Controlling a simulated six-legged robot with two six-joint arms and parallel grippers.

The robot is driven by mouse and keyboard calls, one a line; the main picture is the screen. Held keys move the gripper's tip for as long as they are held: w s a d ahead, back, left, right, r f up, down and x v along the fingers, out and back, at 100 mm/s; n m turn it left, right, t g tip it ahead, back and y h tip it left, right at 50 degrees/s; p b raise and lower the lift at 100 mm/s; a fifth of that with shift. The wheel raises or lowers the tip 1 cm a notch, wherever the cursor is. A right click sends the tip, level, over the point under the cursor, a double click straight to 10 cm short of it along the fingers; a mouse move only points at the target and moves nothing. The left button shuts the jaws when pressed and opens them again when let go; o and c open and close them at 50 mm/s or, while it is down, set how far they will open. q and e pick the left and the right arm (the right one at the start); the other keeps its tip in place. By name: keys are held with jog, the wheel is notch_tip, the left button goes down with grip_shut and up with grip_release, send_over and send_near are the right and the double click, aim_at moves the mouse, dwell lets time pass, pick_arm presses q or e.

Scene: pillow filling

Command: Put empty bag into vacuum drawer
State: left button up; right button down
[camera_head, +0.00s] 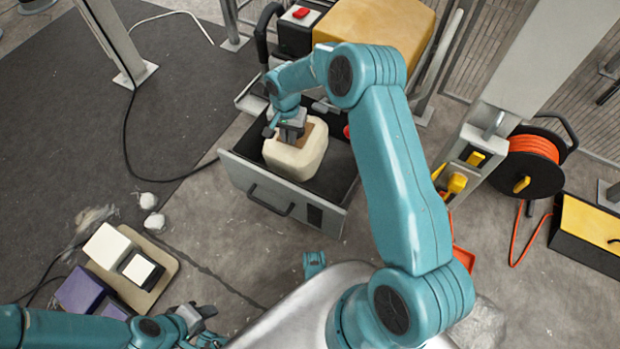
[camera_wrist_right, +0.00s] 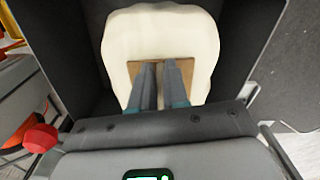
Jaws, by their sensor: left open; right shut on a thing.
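The vacuum drawer (camera_head: 283,190) is pulled open in the middle of the head view, with a grey front and a dark inside. The cream bag (camera_head: 297,158), with a brown patch on top, is inside the drawer opening. My right gripper (camera_head: 290,138) reaches down from above and is shut on the bag at the brown patch. In the right wrist view the bag (camera_wrist_right: 160,40) lies between the dark drawer walls, and the gripper fingers (camera_wrist_right: 160,85) meet at the patch. Whether the bag touches the drawer floor is hidden. My left gripper (camera_head: 203,315) is open and empty at the lower left.
A machine with a yellow cover (camera_head: 375,30) stands behind the drawer. A tan board (camera_head: 150,265) with white blocks and a purple box (camera_head: 80,290) lie at left. An orange cable reel (camera_head: 535,160) and a yellow-topped case (camera_head: 590,225) stand at right. A red knob (camera_wrist_right: 40,138) is beside the drawer.

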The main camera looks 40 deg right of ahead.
jog(key=shift+s+d+f+p, duration=0.15)
jog(key=shift+s+d+f, duration=0.3)
jog(key=shift+f, duration=0.15)
jog(key=shift+s+d+f+p, duration=0.15)
jog(key=shift+s+d+f, duration=0.3)
jog(key=shift+f, duration=0.1)
jog(key=shift+m, duration=0.3)
notch_tip(320, 180, down, 6)
jog(key=shift+f+b, duration=0.1)
jog(key=shift+b, duration=1.15)
notch_tip(320, 180, down, 4)
jog(key=shift+b, duration=0.8)
pick_arm(q)
jog(key=f, duration=0.1)
jog(key=w+f, duration=0.1)
jog(key=f, duration=0.1)
jog(key=shift+w+a+f, duration=0.15)
jog(key=shift+a, duration=0.2)
pick_arm(e)
jog(key=c, duration=1.1)
grip_release()
